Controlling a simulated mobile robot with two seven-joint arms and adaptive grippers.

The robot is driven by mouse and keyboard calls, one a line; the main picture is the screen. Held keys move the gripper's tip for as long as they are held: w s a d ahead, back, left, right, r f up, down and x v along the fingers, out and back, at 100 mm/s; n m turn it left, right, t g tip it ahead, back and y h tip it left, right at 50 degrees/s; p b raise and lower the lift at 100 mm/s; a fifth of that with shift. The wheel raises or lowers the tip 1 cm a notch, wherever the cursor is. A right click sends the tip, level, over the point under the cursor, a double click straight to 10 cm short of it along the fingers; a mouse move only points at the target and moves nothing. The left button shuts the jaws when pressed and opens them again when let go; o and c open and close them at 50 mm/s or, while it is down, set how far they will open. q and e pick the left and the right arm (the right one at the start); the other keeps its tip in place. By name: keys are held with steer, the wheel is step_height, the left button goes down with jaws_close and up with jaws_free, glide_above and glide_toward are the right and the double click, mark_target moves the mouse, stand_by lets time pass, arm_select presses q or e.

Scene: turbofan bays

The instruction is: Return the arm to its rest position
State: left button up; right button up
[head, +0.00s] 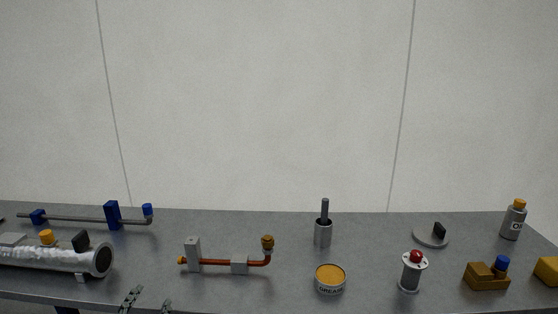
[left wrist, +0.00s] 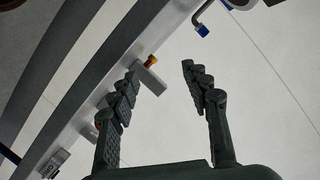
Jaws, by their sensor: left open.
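My left gripper (head: 147,299) shows at the bottom edge of the head view, only its fingertips in sight, in front of the grey table (head: 220,293). In the left wrist view its two fingers (left wrist: 160,80) stand wide apart with nothing between them. The wrist view looks at a slant past the table edge. My right gripper is in neither view.
On the table are a silver wrapped duct (head: 50,257), a blue-fitted pipe (head: 80,218), a copper pipe (head: 220,263), a grease tin (head: 330,280), a grey cup (head: 323,233), a red-topped cylinder (head: 412,271), a brown block (head: 486,276) and an orange-capped bottle (head: 514,220). A pale wall stands behind.

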arm_select(q)
steer(key=s+f+n+g, duration=0.3)
steer(key=s+f+g, duration=0.8)
steer(key=s+f, duration=1.1)
steer(key=shift+s+f+n+g+h, duration=0.2)
steer(key=shift+f+n+g+h, duration=0.15)
steer(key=shift+f, duration=0.2)
